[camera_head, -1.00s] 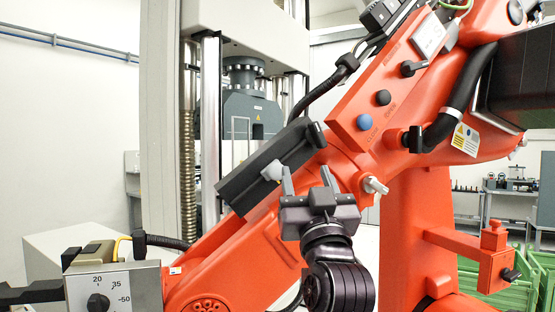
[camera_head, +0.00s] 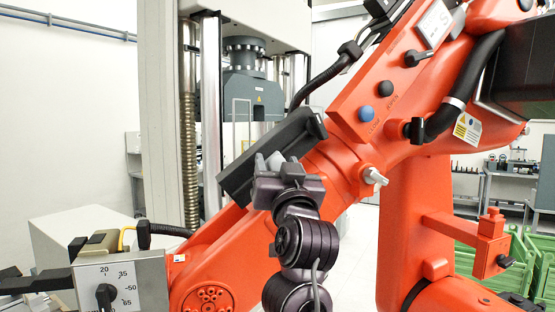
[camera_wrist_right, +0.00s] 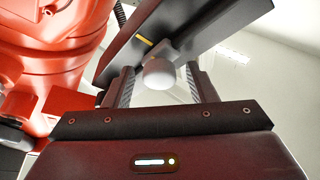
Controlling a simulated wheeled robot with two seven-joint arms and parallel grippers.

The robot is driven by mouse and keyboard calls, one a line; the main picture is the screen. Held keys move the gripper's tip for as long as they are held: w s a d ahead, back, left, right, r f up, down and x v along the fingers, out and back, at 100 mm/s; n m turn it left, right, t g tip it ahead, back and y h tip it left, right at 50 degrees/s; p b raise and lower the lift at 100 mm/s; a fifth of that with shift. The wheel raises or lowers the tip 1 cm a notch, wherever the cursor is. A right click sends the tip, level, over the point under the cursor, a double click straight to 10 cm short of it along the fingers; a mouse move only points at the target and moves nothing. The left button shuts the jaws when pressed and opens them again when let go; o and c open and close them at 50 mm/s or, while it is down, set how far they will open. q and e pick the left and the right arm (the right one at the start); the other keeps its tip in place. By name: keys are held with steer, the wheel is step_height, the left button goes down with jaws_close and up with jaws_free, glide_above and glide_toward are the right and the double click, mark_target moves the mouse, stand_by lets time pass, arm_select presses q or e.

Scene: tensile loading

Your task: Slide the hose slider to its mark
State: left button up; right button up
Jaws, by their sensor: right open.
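The hose slider appears as a pale rounded knob (camera_wrist_right: 158,73) on a black rail (camera_head: 296,136) fixed along the orange arm. A short yellow mark (camera_wrist_right: 145,41) shows on the rail, a little above and left of the knob in the right wrist view. My right gripper (camera_head: 274,162) is at the rail, its fingers pointing up toward it. In the right wrist view (camera_wrist_right: 160,70) the fingers are open, one on each side of the knob, with gaps visible. In the head view the fingers partly hide the knob. My left gripper is not in view.
The big orange arm (camera_head: 345,150) fills the middle and right. A box with a numbered dial (camera_head: 105,285) stands at bottom left. A grey test frame (camera_head: 160,120) rises behind. Green crates (camera_head: 535,255) stand at the right.

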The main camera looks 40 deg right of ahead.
steer(key=shift+w+d+r, duration=0.1)
steer(key=shift+w, duration=0.2)
jaws_close()
steer(key=shift+f, duration=0.2)
steer(key=shift+a+r, duration=0.15)
steer(key=shift+a, duration=0.05)
jaws_free()
steer(key=shift+d, duration=0.15)
